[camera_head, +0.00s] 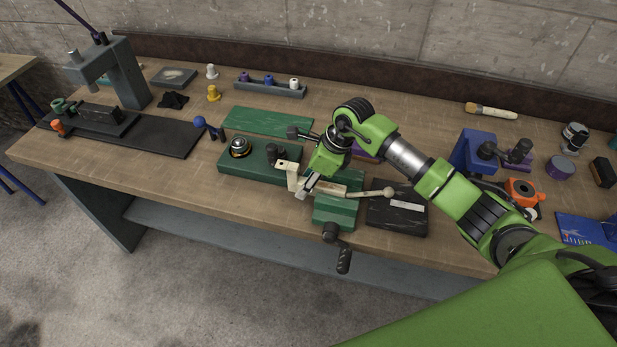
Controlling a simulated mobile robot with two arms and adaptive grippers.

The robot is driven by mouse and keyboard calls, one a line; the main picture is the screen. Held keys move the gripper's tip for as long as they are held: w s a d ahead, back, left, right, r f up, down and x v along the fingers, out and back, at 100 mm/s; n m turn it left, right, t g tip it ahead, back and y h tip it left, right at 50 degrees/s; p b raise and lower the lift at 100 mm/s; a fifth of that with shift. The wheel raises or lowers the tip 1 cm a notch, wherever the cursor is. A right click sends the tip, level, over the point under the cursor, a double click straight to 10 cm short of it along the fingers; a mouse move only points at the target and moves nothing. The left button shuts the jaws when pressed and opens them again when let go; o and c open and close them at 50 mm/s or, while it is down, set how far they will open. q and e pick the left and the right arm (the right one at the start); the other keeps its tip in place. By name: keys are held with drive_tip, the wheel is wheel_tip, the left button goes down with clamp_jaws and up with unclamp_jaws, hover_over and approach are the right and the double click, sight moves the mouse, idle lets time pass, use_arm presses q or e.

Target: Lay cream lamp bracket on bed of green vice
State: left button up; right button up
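The cream lamp bracket (292,177) is a pale, bent piece in the middle of the bench. My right gripper (308,188) comes down from the right and is around the bracket, with its fingers closed on it. The green vice (335,212) stands at the bench's front edge, with a dark crank handle hanging over the edge. The bracket and gripper are over the left part of the vice; whether the bracket touches its bed cannot be told. My wrist hides part of the vice. My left gripper is not in view.
A green base with a round dial (239,148) is left of the gripper. A dark box with a white label (405,208) is right of the vice. A blue vice (474,152) stands further right. A green board (267,121) lies behind. A drill stand (118,72) is far left.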

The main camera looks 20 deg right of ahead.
drive_tip(key=shift+r, duration=0.1)
clamp_jaws()
drive_tip(key=shift+d, duration=0.1)
